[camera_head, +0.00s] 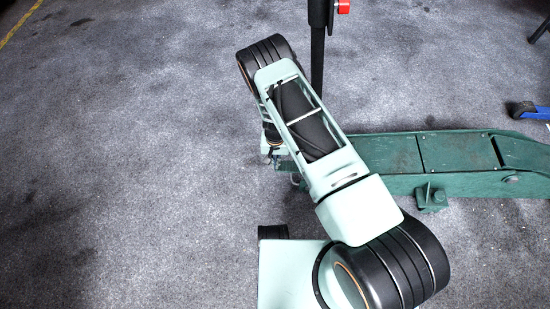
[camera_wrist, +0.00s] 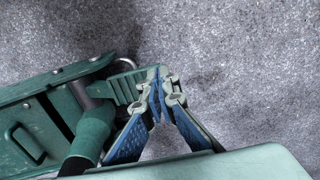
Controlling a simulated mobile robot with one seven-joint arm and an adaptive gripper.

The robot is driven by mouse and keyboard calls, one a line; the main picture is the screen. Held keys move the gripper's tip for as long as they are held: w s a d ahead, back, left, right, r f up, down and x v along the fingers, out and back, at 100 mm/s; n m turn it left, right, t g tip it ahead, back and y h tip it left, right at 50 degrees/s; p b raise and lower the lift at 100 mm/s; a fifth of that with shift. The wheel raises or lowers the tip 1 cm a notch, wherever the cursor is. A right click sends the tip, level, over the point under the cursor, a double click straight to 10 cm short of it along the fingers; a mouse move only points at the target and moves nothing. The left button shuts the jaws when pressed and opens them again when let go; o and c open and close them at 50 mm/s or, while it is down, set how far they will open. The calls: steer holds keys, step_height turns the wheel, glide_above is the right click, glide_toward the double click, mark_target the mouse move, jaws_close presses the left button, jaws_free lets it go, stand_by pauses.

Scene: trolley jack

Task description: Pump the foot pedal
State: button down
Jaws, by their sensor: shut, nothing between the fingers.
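The green trolley jack (camera_head: 455,160) lies on the floor, its near end partly hidden behind my arm in the head view. In the wrist view its body (camera_wrist: 30,135) fills the left side. A ribbed green foot pedal (camera_wrist: 122,88) sticks out from the jack's end. My gripper (camera_wrist: 161,82) is shut and empty, with its fingertips by the pedal's outer end. I cannot tell whether they touch it. In the head view my arm hides the pedal, and the fingertips cannot be made out.
A black upright pole (camera_head: 317,65) with a red part near its top rises behind my arm. A blue piece with a dark wheel (camera_head: 523,109) is at the right edge. A yellow line (camera_head: 20,25) marks the floor at upper left. The grey floor on the left is clear.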

steer(key=shift+f+b, duration=0.35)
steer(key=shift+f, duration=1.2)
steer(key=shift+f, duration=0.1)
